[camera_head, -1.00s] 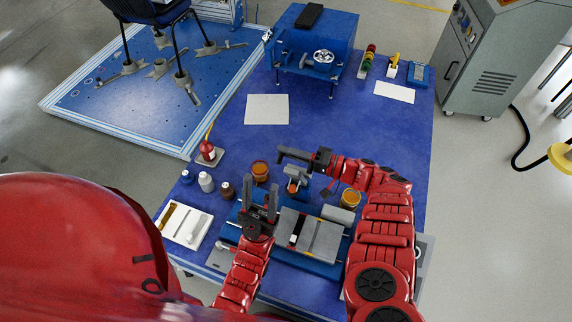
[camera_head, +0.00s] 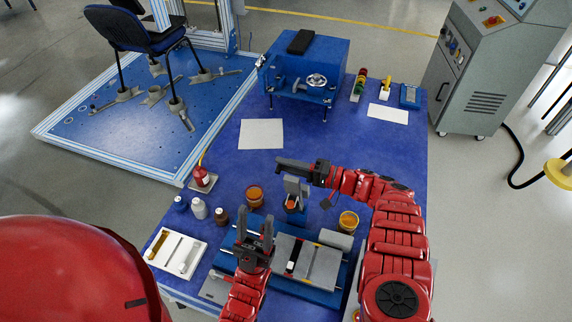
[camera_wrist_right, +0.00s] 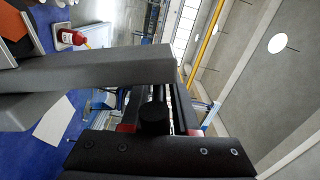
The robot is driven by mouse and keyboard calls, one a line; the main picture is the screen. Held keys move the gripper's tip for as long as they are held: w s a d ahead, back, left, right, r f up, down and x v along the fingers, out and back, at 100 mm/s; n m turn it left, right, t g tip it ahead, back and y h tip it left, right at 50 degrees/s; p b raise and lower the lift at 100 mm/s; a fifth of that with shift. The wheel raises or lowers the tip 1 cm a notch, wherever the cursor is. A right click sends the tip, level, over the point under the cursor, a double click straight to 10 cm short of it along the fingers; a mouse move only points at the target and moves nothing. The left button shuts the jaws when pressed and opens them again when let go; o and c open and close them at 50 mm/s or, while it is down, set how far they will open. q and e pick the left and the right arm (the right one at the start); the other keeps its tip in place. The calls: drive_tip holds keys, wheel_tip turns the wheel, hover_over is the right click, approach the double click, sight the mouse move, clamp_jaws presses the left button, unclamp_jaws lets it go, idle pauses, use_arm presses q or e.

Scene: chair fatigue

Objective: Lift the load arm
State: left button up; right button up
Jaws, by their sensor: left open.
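No part can be identified with certainty as the load arm. A blue test platform (camera_head: 110,135) with a dark blue chair (camera_head: 148,38) and part of an upright frame is at the upper left of the head view. My left gripper (camera_head: 255,222) is open and empty, fingers pointing up, over the front of the blue table. My right gripper (camera_head: 283,168) points left over the middle of the table. The right wrist view shows a large grey bar (camera_wrist_right: 95,72) close in front of it; whether the jaws are open cannot be told.
The blue table (camera_head: 355,150) carries a white sheet (camera_head: 262,134), a blue machine (camera_head: 318,65) with a handwheel, a red bottle (camera_head: 202,177), orange jars (camera_head: 254,197) and a grey-plated fixture (camera_head: 318,270). A grey cabinet (camera_head: 482,75) stands at the right.

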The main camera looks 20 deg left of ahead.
drive_tip(key=shift+o, duration=1.3)
drive_tip(key=d+b, duration=0.1)
drive_tip(key=d, duration=1.6)
drive_tip(key=shift+d, duration=0.25)
